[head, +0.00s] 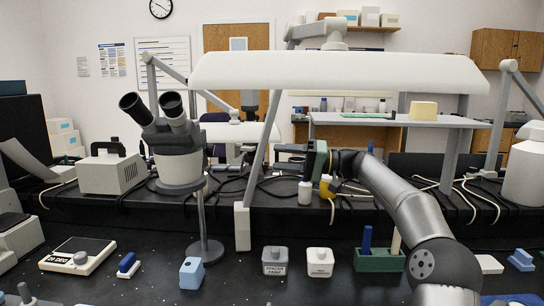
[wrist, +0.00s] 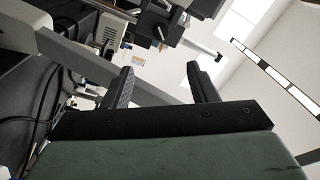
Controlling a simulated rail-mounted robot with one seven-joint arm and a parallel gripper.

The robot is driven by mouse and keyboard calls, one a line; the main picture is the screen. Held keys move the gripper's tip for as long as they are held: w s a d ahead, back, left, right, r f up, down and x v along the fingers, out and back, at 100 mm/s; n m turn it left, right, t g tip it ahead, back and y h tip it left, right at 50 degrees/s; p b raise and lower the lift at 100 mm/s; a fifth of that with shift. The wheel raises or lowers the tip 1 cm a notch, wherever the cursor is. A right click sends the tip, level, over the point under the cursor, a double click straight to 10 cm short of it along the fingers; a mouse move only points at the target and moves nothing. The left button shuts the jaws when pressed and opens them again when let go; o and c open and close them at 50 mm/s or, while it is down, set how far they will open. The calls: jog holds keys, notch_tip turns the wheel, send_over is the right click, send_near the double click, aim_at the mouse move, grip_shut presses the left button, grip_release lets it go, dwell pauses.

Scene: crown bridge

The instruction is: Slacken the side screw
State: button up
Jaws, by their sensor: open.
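My gripper (head: 287,160) is at the end of the arm in the middle of the head view, raised above the bench and pointing left. In the wrist view my gripper (wrist: 160,72) shows two dark ridged fingers standing apart with nothing between them. Beyond the fingertips, at the top of the wrist view, is a dark block mechanism (wrist: 155,20) with a small brass-coloured part (wrist: 160,36). A thin metal rod (wrist: 195,45) with a black end sticks out from it to the right. I cannot tell which part is the side screw. The fingers touch none of these.
A microscope (head: 180,150) on a stand and a slanted grey post stand left of my gripper. A long white lamp hood (head: 340,73) hangs above. Along the front are a blue block (head: 192,274), two jars (head: 275,262) and a green rack (head: 378,261). Cables lie behind.

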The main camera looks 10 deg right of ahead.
jog(key=r+m+t+p, duration=0.1)
jog(key=r+m+p, duration=0.1)
jog(key=m+p, duration=0.25)
jog(key=m+t+h+p, duration=0.1)
jog(key=m+p, duration=0.8)
jog(key=p, duration=0.2)
send_near(214, 150)
jog(key=shift+n, duration=0.25)
jog(key=x, duration=0.8)
jog(key=shift+s+a, duration=0.1)
jog(key=shift+a, duration=0.05)
jog(key=c, duration=1)
jog(key=shift+f+n+b, duration=0.3)
jog(key=shift+f+b, duration=0.05)
jog(key=shift+b, duration=0.85)
jog(key=n+b, duration=0.1)
jog(key=b, duration=0.2)
jog(key=shift+f+n, duration=0.15)
jog(key=shift+n, duration=0.25)
jog(key=n+b, duration=0.1)
jog(key=b, duration=0.1)
jog(key=shift+n+b, duration=0.3)
jog(key=shift+r+n, duration=0.4)
jog(key=shift+r, duration=0.05)
